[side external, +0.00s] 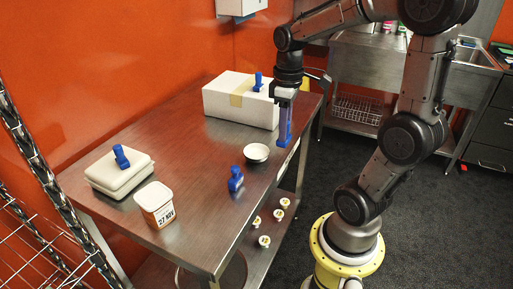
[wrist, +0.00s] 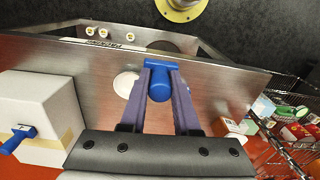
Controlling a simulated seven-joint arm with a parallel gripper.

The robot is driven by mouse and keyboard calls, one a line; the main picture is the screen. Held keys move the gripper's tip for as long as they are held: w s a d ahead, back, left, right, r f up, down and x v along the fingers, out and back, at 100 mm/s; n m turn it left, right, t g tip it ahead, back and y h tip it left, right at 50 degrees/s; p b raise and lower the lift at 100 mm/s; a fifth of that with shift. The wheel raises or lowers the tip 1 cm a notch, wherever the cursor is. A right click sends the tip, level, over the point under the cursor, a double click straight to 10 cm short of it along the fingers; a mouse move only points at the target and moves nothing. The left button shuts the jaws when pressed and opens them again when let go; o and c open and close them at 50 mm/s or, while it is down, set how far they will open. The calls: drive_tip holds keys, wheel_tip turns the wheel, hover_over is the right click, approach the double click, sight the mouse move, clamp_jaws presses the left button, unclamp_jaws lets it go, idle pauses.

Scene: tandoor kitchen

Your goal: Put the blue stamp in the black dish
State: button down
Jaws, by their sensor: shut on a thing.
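My gripper (side external: 285,140) is above the table's right edge in the side view. Its fingers are shut on a blue stamp (wrist: 158,83), which shows between the fingertips in the wrist view. A small round dish (side external: 256,152) stands on the table, left of and below the gripper in the side view. It looks pale inside with a darker outer side, and in the wrist view (wrist: 125,84) it is partly hidden by a finger. I see no clearly black dish. Another blue stamp (side external: 236,180) stands on the table near the front edge.
A white box (side external: 224,107) at the back carries a blue stamp (side external: 258,82). A cream container (side external: 119,175) carries another (side external: 121,156). A labelled tub (side external: 155,204) stands at the front left. Small lidded cups (side external: 264,241) sit on the lower shelf. Mid-table is clear.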

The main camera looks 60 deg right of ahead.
drive_tip(key=w+d+f, duration=0.2)
drive_tip(key=w+f, duration=0.1)
drive_tip(key=w+d+f, duration=0.2)
drive_tip(key=w+f, duration=0.1)
drive_tip(key=w, duration=0.1)
drive_tip(key=w+d+f, duration=0.2)
drive_tip(key=w+f, duration=0.1)
drive_tip(key=shift+w+d+f, duration=0.1)
drive_tip(key=shift+w+f, duration=0.05)
drive_tip(key=shift+w, duration=0.15)
drive_tip(key=shift+f, duration=1.55)
drive_tip(key=shift+f, duration=0.2)
drive_tip(key=c, duration=0.6)
unclamp_jaws()
drive_tip(key=shift+c, duration=0.2)
